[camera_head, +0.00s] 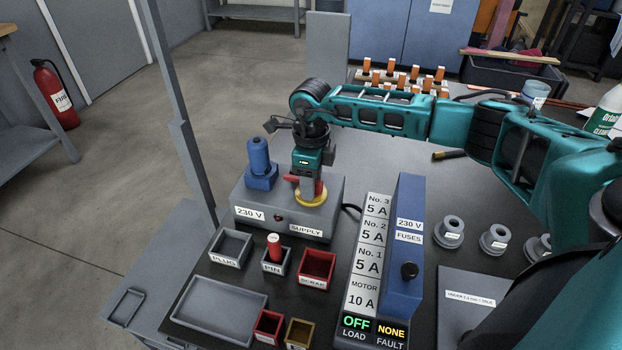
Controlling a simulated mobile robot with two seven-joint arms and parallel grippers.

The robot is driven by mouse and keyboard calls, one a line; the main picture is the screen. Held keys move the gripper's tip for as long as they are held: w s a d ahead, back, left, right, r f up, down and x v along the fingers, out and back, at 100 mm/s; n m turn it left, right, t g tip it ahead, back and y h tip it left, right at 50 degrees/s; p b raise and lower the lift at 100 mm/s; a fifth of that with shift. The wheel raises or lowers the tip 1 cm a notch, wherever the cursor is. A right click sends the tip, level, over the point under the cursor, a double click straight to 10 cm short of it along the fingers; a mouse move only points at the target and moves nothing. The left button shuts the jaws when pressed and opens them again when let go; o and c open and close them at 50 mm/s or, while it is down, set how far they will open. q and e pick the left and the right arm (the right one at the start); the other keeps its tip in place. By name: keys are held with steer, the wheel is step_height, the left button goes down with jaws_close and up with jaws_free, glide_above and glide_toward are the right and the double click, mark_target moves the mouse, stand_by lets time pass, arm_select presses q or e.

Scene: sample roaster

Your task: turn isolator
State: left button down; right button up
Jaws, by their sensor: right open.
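The isolator has a red handle (319,187) on a yellow round plate (312,200), on top of the grey supply box (255,197) labelled 230 V and SUPPLY. My right gripper (307,188) points down over the isolator, its arm reaching in from the right. Its grey fingers are at the handle and hide part of it. The jaws are open; I cannot tell whether a finger touches the handle. My left gripper is not in view.
A blue plug (259,158) stands on the supply box's left. In front are grey PLUG (231,246) and PIN trays and a red SCRAP tray (317,268). The blue fuse panel (403,255) stands to the right; its display reads load OFF, fault NONE.

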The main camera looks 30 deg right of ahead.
arm_select(q)
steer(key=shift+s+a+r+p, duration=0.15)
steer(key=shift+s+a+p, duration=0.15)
steer(key=shift+p, duration=0.4)
arm_select(e)
step_height(320, 180, up, 13)
steer(key=shift+f, duration=0.1)
